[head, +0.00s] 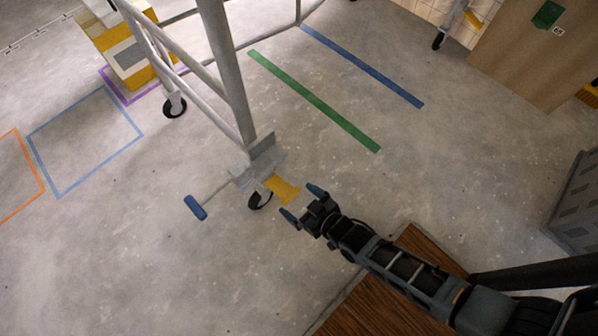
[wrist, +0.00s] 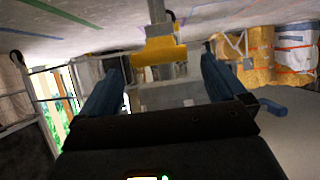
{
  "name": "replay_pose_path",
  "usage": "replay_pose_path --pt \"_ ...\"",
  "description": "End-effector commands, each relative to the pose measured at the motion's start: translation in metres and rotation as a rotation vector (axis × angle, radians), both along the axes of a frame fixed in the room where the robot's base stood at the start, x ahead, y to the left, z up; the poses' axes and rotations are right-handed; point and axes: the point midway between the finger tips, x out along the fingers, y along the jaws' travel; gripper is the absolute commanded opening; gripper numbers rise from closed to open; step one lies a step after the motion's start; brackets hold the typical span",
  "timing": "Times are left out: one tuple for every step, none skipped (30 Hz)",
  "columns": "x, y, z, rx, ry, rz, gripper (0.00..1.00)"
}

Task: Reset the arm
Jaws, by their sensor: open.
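My gripper (head: 302,202) is open, its two dark blue fingertips apart, with nothing between them that I can see held. It is just right of the yellow brake pedal (head: 283,188) at the foot of the grey metal lift frame (head: 232,85). In the wrist view, my gripper (wrist: 160,90) shows both fingers spread, with the yellow pedal (wrist: 160,50) ahead between them. I cannot tell whether a finger touches the pedal. A black caster wheel (head: 260,200) sits under the pedal. A blue-ended handle (head: 196,208) sticks out left of the lift's foot.
Blue (head: 362,66) and green (head: 315,100) floor stripes lie beyond the gripper. Blue (head: 85,142) and orange (head: 22,172) outlines mark the floor at left. A yellow-and-white stack (head: 122,50) stands at upper left. A wooden panel (head: 535,50) is at upper right. Open concrete lies between.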

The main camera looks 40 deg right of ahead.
Motion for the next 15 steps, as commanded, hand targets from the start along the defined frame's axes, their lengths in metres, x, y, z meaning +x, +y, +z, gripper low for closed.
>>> replay_pose_path --pt "0.000 0.000 0.000 0.000 0.000 0.000 0.98" --pt "0.000 0.000 0.000 0.000 0.000 0.000 0.98" --pt "0.000 0.000 0.000 0.000 0.000 0.000 0.98" --pt "0.000 0.000 0.000 0.000 0.000 0.000 0.98" --pt "0.000 0.000 0.000 0.000 0.000 0.000 0.98" --pt "0.000 0.000 0.000 0.000 0.000 0.000 0.98" --pt "0.000 0.000 0.000 0.000 0.000 0.000 0.98" --pt "0.000 0.000 0.000 0.000 0.000 0.000 0.98" --pt "0.000 0.000 0.000 0.000 0.001 0.000 0.98" --pt "-0.001 0.000 0.000 0.000 0.000 0.000 0.98" --pt "-0.002 0.000 0.001 0.000 0.000 0.000 0.98" --pt "-0.005 0.000 0.002 0.000 0.000 0.000 0.98" --pt "-0.009 0.000 0.004 0.000 -0.001 0.000 0.98" --pt "-0.013 0.000 0.007 0.000 -0.004 0.000 0.98" --pt "-0.021 0.000 0.012 0.000 -0.008 0.000 0.98"
